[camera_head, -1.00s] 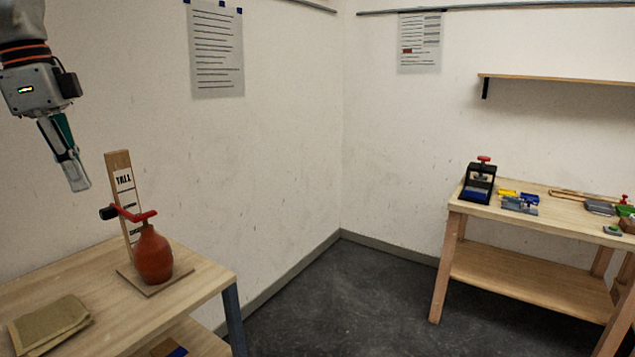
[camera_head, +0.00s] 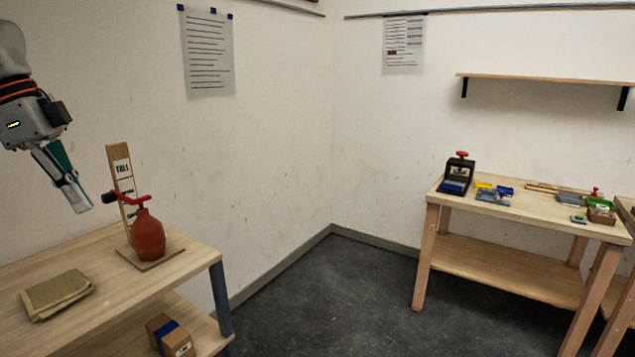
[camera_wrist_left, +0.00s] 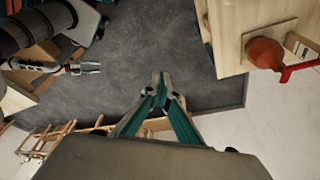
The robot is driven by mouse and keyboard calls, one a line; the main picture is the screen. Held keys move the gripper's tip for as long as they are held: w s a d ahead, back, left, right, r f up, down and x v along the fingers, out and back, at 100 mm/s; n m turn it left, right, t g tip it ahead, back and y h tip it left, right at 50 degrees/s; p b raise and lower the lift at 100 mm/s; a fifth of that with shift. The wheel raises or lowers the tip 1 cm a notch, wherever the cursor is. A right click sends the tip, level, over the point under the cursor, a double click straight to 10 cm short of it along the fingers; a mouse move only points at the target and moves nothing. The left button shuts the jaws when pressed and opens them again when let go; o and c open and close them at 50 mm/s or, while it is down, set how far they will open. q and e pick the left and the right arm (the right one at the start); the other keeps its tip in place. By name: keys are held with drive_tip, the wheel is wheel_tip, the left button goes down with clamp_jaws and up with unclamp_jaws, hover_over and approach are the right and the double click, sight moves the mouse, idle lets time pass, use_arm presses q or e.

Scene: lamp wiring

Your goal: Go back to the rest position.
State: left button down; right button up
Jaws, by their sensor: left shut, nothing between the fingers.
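My left gripper (camera_head: 80,207) hangs at the left of the head view, pointing down and to the right. Its fingers are shut and empty. It is in the air to the left of the wooden TALL board (camera_head: 121,170) and the red lamp base (camera_head: 148,236), apart from both. In the left wrist view the closed fingertips (camera_wrist_left: 160,80) are over the dark floor. What looks like my right gripper (camera_wrist_left: 88,67) shows at the left of that view; its finger gap is too small to judge.
The left bench (camera_head: 200,255) carries a folded cloth (camera_head: 56,294); a cardboard box (camera_head: 170,338) sits on its lower shelf. A right bench (camera_head: 520,213) holds a black press (camera_head: 457,175) and small parts. A wall shelf (camera_head: 540,79) is above. Dark floor (camera_head: 320,290) between is clear.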

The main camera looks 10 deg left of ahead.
use_arm(q)
drive_tip(key=w+a+f+m+t+h, duration=0.1)
drive_tip(key=a+f+t+h, duration=0.15)
drive_tip(key=f, duration=0.75)
drive_tip(key=a+f+m+t+h, duration=0.1)
drive_tip(key=f+h, duration=0.2)
drive_tip(key=f, duration=0.7)
drive_tip(key=s+d+f+n+t, duration=0.2)
drive_tip(key=f+t, duration=0.1)
drive_tip(key=f, duration=0.7)
drive_tip(key=s+d+f+n+t, duration=0.15)
drive_tip(key=f+t, duration=0.25)
drive_tip(key=f, duration=0.5)
drive_tip(key=s+d+f+n+t+y, duration=0.1)
drive_tip(key=s+d+f+n+y, duration=0.15)
drive_tip(key=d+f, duration=0.35)
drive_tip(key=s+d+f+n+t+y, duration=0.15)
drive_tip(key=s+d+f, duration=0.25)
drive_tip(key=f, duration=0.4)
drive_tip(key=s+d+f+n+g+y, duration=0.1)
drive_tip(key=s+d+f+g, duration=0.1)
drive_tip(key=d, duration=0.5)
drive_tip(key=s+d+f+n+g+y, duration=0.1)
drive_tip(key=s+d+f, duration=0.3)
drive_tip(key=s+d, duration=0.2)
drive_tip(key=d, duration=0.2)
drive_tip(key=shift+d+f+n+g, duration=0.3)
drive_tip(key=shift+n+g, duration=0.05)
drive_tip(key=shift+g, duration=0.05)
